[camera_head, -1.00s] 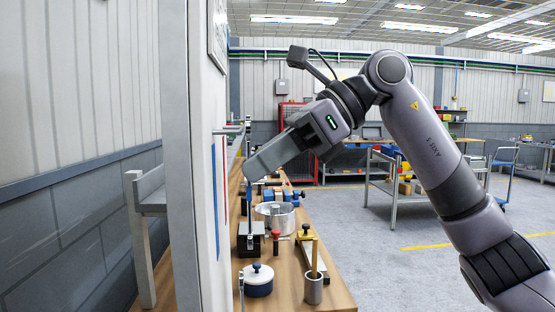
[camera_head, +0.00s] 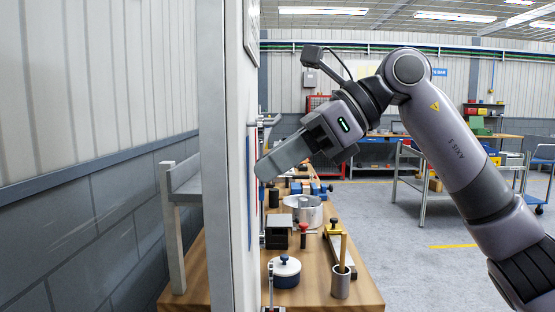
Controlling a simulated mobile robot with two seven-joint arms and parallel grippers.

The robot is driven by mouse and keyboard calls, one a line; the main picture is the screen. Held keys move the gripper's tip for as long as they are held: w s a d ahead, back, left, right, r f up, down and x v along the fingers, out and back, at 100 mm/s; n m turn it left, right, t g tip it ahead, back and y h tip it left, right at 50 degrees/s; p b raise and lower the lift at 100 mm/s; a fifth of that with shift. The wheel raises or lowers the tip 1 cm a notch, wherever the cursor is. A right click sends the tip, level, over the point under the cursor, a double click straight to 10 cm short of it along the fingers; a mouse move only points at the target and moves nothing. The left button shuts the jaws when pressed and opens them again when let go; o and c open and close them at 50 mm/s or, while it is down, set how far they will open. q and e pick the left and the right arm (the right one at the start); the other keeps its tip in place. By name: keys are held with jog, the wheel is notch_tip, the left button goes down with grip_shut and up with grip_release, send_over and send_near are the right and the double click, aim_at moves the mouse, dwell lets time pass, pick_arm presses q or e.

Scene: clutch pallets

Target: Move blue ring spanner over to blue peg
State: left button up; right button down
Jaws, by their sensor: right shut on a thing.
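My right gripper (camera_head: 266,170) reaches in from the right, its tip close against the face of the upright white board (camera_head: 229,150), which I see almost edge-on. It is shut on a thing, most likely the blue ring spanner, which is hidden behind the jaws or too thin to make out. A long blue strip (camera_head: 249,195) runs down the board face just left of the gripper tip. A grey peg or bracket (camera_head: 268,121) sticks out from the board above the gripper. I cannot make out which peg is blue. My left gripper is not in view.
A wooden bench (camera_head: 325,290) below holds a metal pot (camera_head: 307,211), a black block (camera_head: 278,230), a lidded blue-and-white pot (camera_head: 285,271) and a grey cup (camera_head: 340,284). A trolley (camera_head: 422,190) stands further back.

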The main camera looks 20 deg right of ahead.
jog(key=c, duration=1)
grip_release()
jog(key=shift+d, duration=0.1)
